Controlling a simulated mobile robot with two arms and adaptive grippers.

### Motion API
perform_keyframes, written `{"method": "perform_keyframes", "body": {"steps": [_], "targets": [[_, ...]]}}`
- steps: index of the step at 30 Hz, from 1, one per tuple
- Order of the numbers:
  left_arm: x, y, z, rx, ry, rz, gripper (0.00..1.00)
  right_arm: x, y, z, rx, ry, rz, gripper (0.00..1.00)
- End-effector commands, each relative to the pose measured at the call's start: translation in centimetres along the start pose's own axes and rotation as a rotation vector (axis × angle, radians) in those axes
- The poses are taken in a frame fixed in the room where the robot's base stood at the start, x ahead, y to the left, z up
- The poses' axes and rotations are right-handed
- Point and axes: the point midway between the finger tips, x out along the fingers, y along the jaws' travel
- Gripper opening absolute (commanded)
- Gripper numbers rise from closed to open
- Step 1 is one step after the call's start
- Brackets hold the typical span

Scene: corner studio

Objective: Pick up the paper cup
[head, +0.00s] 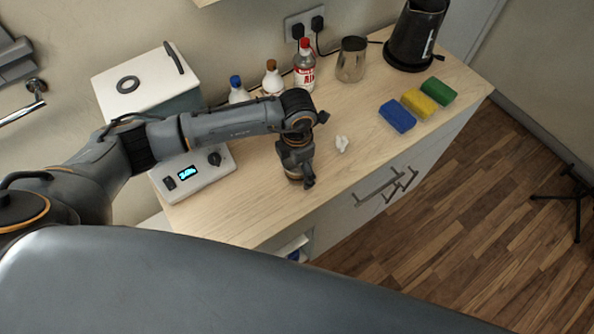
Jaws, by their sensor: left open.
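My left arm reaches in from the left over the wooden counter. Its left gripper (306,184) points down near the counter's front edge and is open. A small tan and white piece at the gripper may be the paper cup, but the gripper covers most of it. I cannot tell whether the fingers touch it. A small white lumpy object (342,144) lies on the counter just right of the gripper; it does not look like a cup. My right gripper is out of view.
Behind the arm stand several bottles, one a red-capped bottle (304,64), and a metal pitcher (352,60). A black kettle (415,35) is at the back right. Blue (397,117), yellow (419,102) and green (438,90) blocks lie right. A white device (192,176) sits left.

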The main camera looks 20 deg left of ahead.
Motion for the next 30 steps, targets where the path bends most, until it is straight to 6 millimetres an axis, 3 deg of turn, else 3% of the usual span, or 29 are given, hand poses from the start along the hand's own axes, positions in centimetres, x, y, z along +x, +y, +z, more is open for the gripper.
{"method": "perform_keyframes", "body": {"steps": [6,12,23,30], "targets": [[0.0,0.0,0.0,0.0,-0.001,0.0,0.92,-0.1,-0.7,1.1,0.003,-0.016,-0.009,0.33],[0.0,0.0,0.0,0.0,-0.001,0.0,0.55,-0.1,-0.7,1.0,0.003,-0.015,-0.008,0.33],[-0.1,0.0,0.0,0.0,-0.001,0.001,0.54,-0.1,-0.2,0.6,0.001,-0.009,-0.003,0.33],[-2.3,0.1,0.1,0.0,-0.001,0.001,0.54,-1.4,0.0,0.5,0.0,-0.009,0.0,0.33]]}}
